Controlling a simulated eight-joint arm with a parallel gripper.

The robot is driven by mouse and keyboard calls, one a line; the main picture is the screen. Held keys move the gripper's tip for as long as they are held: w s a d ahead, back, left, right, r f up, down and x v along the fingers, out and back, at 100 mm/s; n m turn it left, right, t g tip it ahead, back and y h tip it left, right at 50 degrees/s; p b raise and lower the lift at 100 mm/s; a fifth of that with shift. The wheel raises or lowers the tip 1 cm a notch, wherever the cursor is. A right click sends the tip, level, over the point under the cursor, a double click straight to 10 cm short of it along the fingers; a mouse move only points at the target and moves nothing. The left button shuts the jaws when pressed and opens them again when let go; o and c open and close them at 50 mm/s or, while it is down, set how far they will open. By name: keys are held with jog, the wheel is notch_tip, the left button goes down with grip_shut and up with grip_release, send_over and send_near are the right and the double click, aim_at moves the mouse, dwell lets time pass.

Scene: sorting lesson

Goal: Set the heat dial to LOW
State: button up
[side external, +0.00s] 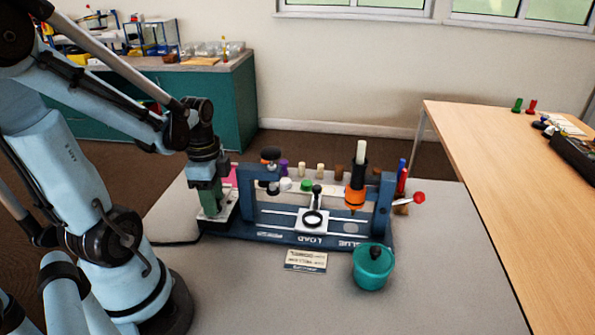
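A blue rig (383,205) with a flat base stands on the grey table. Its front edge carries white lettering that seems to read LOAD and GLUE. An orange and black tool (357,195) with a pale stick in its top stands upright at the rig's right side. A red round knob (419,198) sticks out at the far right. No heat dial with a readable LOW mark can be made out. My gripper (214,212) points down at the rig's left end, close beside the left post. Its fingers are too small and blurred to show whether they are open or touch anything.
A teal lidded pot (372,270) and a small printed card (305,260) lie in front of the rig. Several coloured pegs stand behind it. A white platform (312,221) sits mid-rig. The grey table's (440,285) front right is clear. A wooden table (490,160) stands at right.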

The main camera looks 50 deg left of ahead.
notch_tip(320, 180, up, 12)
dwell(1.0)
jog(key=w+d+f+n+t, duration=0.3)
jog(key=w+d+n+t, duration=0.4)
jog(key=d, duration=0.7)
jog(key=shift+w+d+f+n, duration=0.25)
jog(key=shift+w+n, duration=0.15)
jog(key=shift+w, duration=0.6)
